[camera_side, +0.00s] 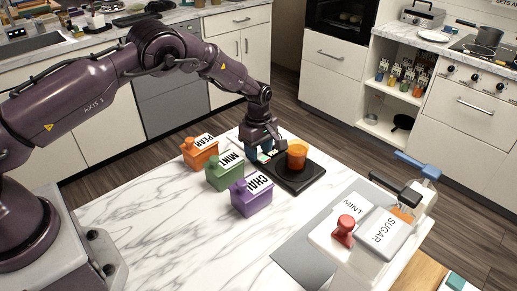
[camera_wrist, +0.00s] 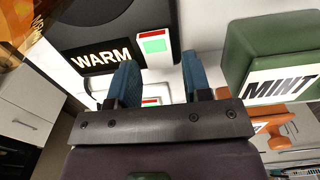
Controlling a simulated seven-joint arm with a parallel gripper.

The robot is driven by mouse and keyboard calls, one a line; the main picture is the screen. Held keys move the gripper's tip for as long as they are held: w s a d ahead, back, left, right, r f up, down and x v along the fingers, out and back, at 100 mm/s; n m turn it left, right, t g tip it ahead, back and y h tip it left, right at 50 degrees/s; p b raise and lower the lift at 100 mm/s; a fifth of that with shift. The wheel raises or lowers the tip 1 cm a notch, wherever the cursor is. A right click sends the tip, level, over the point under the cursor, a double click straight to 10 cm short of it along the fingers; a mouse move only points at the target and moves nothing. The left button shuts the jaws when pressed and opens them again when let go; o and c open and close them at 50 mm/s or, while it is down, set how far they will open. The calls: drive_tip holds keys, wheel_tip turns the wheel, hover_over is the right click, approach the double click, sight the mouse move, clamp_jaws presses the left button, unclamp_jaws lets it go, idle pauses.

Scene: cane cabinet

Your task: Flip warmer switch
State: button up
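The warmer (camera_side: 298,183) is a flat black plate on the marble counter, with an orange glass standing on it. In the wrist view the warmer's black corner (camera_wrist: 105,22) carries a "WARM" label (camera_wrist: 101,58). A switch panel with red and green patches (camera_wrist: 155,42) sits beside that label. Another red-and-green patch (camera_wrist: 150,102) shows between the fingers. My gripper (camera_wrist: 160,62) has two blue fingers standing apart, with nothing held between them. In the side view my gripper (camera_side: 263,153) is low at the warmer's left end, beside the switch. I cannot tell whether the fingers touch it.
The orange glass (camera_side: 297,155) stands close right of my gripper. Orange (camera_side: 200,155), green "MINT" (camera_side: 224,174) and purple "CHAI" (camera_side: 252,197) canisters stand left of the warmer. A dispenser with "MINT" and "SUGAR" labels (camera_side: 370,228) is at the right. The front-left counter is clear.

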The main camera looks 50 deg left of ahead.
drive_tip(key=c, duration=0.7)
drive_tip(key=shift+o, duration=0.2)
drive_tip(key=shift+d+y, duration=0.2)
drive_tip(key=shift+y, duration=0.3)
drive_tip(key=shift+d+r+y, duration=0.1)
drive_tip(key=shift+r+y, duration=0.05)
drive_tip(key=shift+y, duration=0.85)
drive_tip(key=o, duration=0.9)
drive_tip(key=shift+r, duration=0.15)
